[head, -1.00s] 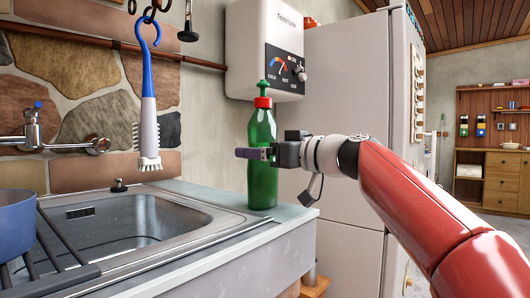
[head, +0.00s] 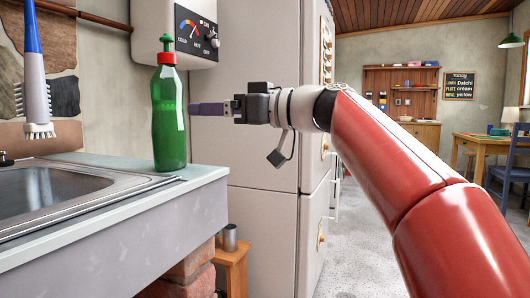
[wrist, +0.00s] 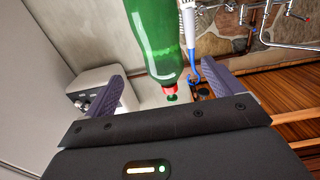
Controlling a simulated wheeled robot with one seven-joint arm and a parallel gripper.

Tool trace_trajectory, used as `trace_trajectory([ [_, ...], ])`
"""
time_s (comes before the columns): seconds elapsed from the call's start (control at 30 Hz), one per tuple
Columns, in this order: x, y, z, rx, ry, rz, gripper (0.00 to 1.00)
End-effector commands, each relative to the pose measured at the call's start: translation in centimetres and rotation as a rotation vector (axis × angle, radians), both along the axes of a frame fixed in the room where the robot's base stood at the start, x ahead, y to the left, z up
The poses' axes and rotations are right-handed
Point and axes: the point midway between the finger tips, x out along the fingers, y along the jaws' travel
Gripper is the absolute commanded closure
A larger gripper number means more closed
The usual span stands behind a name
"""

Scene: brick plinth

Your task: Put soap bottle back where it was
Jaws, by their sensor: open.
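The soap bottle (head: 168,120) is green with a red cap and green tip. It stands upright on the grey counter (head: 120,163), by the right end of the sink. My gripper (head: 195,109) is open and empty, just right of the bottle at mid-height in the head view, its purple fingers pointing at it. In the wrist view the bottle (wrist: 155,38) shows beyond and between the spread fingers of my gripper (wrist: 158,82). The bottle looks clear of the fingers.
A metal sink (head: 60,190) is set in the counter. A blue-and-white brush (head: 34,90) hangs above it. A water heater (head: 185,35) is on the wall behind the bottle. A white fridge (head: 265,165) stands right of the counter. A wooden stool (head: 232,262) stands below the counter's end.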

Motion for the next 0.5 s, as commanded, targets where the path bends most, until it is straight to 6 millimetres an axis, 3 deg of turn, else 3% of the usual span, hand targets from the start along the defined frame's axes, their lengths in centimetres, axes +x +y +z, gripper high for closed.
trace_trajectory([
  [0.17,0.0,0.0,0.0,-0.001,0.0,0.0,0.08],
  [0.27,-0.3,0.0,-1.0,-0.026,0.031,-0.018,0.08],
  [0.37,-1.2,-0.5,-4.3,-0.1,0.133,-0.082,0.08],
  [0.5,-4.0,-3.3,-12.7,-0.258,0.369,-0.266,0.08],
])
